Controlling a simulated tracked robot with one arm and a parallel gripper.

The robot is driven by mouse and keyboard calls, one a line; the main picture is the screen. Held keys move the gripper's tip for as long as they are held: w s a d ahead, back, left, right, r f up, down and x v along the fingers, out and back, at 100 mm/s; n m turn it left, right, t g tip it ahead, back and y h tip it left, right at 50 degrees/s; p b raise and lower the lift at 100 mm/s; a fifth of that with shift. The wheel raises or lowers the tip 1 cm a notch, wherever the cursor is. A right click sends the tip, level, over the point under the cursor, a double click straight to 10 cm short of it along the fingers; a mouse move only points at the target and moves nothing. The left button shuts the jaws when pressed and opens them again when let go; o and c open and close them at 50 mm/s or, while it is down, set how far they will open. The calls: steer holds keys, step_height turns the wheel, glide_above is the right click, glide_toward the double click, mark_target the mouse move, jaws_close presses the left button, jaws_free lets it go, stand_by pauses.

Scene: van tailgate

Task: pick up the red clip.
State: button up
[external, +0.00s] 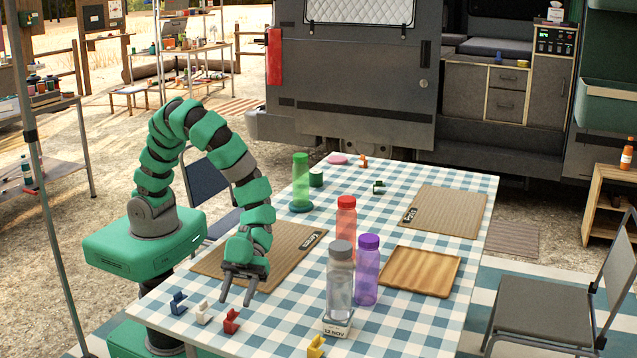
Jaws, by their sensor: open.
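The red clip (231,321) lies on the checked tablecloth near the table's front edge. My gripper (236,299) is open and empty, pointing down, just above and behind the red clip; a gap shows between its fingertips and the clip. A white clip (202,313) and a blue clip (178,303) lie to the left of the red one. A yellow clip (316,346) lies to the right, at the front edge.
A grey-capped bottle (341,280), a purple bottle (367,270) and a red bottle (346,220) stand right of my gripper. A woven mat (213,262) lies behind it. A wooden tray (420,271) is at the right. A green bottle (301,181) stands farther back.

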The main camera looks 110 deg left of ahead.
mark_target(228, 321)
steer(key=shift+b+x, duration=1.2)
steer(key=shift+x, duration=2.2)
steer(key=shift+r, duration=0.1)
jaws_close()
